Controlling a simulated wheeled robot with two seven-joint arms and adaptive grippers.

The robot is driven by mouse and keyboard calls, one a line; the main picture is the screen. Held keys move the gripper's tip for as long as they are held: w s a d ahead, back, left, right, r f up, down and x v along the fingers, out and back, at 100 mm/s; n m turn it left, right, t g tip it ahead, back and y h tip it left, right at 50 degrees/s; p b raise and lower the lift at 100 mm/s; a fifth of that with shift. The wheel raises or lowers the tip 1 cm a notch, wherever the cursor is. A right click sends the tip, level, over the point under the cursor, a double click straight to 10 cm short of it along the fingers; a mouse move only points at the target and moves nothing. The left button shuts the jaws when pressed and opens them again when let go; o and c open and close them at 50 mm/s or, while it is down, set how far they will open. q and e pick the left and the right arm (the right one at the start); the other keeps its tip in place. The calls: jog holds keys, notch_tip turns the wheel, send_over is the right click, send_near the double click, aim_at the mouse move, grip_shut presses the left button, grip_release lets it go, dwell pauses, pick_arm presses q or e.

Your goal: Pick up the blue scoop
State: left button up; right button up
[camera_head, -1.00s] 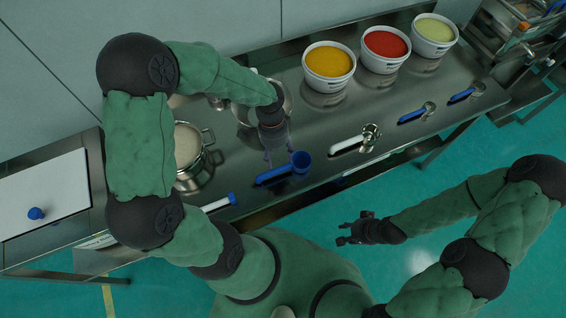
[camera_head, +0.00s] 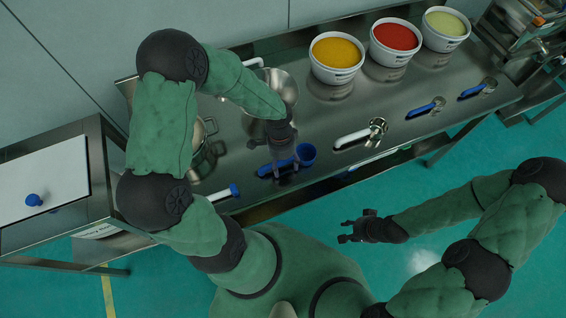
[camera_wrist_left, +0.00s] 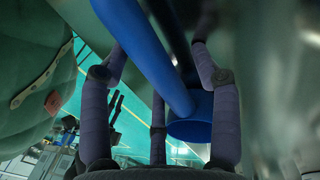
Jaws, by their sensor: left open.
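The blue scoop lies on the steel table near its front edge, with its cup (camera_head: 306,154) to the right and its handle (camera_head: 265,171) to the left. In the left wrist view its handle (camera_wrist_left: 145,50) runs between my fingers, and the cup (camera_wrist_left: 190,118) shows beyond. My left gripper (camera_head: 279,171) is over the handle, fingers on either side of it, open. Whether the fingers touch the handle I cannot tell. My right gripper (camera_head: 355,230) is empty, away from the table over the floor; its jaw gap is too small to judge.
A white-handled scoop (camera_head: 352,139) lies to the right, with smaller blue-handled spoons (camera_head: 426,108) further along. Tubs of yellow (camera_head: 336,58), red (camera_head: 395,42) and pale powder (camera_head: 446,28) stand at the back. A metal bowl (camera_head: 262,127) and a pot (camera_head: 203,150) stand behind and left.

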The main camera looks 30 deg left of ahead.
pick_arm(q)
jog(key=c, duration=1.3)
jog(key=shift+o, duration=0.2)
